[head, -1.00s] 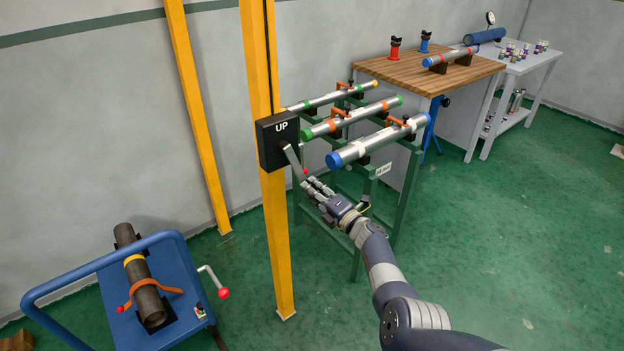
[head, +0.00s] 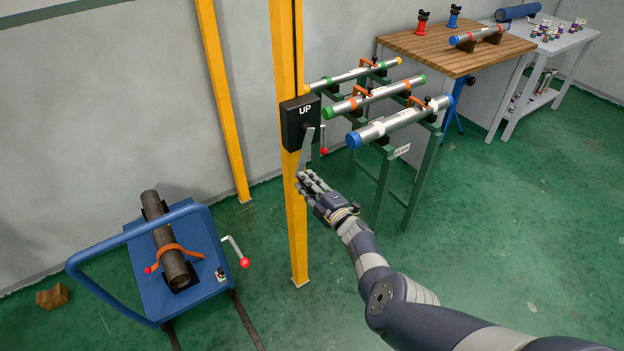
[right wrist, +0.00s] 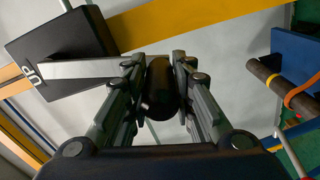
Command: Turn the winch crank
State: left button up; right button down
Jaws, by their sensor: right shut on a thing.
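The winch is a black box marked "UP" (head: 300,122) on a yellow post. It also shows at the upper left of the right wrist view (right wrist: 55,45). Its flat grey crank arm (head: 306,148) hangs nearly straight down, and in the right wrist view the arm (right wrist: 80,69) runs from the box to my fingers. My right gripper (head: 304,182) is at the crank's lower end. It is shut on the dark, round crank handle (right wrist: 160,92), which sits between the fingers. My left gripper is not in view.
A green rack holds several silver pipes (head: 390,120) right of the post. A blue cart (head: 205,262) with a dark pipe and a red-knobbed crank stands at left. A wooden bench (head: 455,50) is at the back. Green floor is open at right.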

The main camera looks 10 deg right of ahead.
jog(key=shift+a+r, duration=0.1)
jog(key=shift+a, duration=0.1)
jog(key=c, duration=1.3)
grip_release()
jog(key=shift+d, duration=0.1)
